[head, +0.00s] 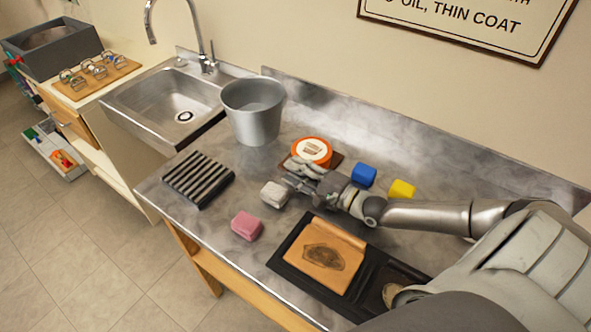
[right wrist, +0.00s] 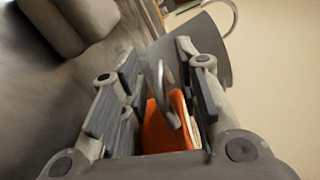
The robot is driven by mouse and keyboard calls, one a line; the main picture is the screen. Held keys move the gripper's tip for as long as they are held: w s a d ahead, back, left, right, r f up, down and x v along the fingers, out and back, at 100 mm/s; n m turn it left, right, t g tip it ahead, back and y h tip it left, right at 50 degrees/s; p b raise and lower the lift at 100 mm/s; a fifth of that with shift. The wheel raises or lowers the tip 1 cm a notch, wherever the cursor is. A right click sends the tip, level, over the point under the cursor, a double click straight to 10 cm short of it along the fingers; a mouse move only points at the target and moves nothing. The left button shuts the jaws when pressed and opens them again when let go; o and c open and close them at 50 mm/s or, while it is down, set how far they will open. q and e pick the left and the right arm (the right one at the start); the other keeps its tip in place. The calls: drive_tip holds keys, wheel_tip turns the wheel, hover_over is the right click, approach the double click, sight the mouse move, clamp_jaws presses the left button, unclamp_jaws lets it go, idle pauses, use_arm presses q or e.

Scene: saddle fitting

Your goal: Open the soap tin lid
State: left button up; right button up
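The soap tin (head: 312,149) is round and orange with a pale label on top, standing on a dark brown mat (head: 335,162) on the metal counter. My right gripper (head: 296,176) is at the near side of the tin in the head view. In the right wrist view its two fingers (right wrist: 157,75) are spread, with the orange side of the tin (right wrist: 165,132) and a curved grey metal piece (right wrist: 166,95) showing between them. I cannot tell whether the fingers touch the tin. The lid looks closed. My left gripper is not in view.
A white block (head: 274,194) lies close to the right gripper. Pink (head: 246,226), blue (head: 364,175) and yellow (head: 401,189) blocks lie around. A grey bucket (head: 253,112), black slatted rack (head: 197,180) and black tray (head: 288,257) with tan leather stand on the counter (head: 212,222).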

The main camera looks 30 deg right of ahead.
drive_tip(key=shift+w+a, duration=0.1)
drive_tip(key=shift+w, duration=0.1)
drive_tip(key=c, duration=0.7)
clamp_jaws()
drive_tip(key=shift+f, duration=0.1)
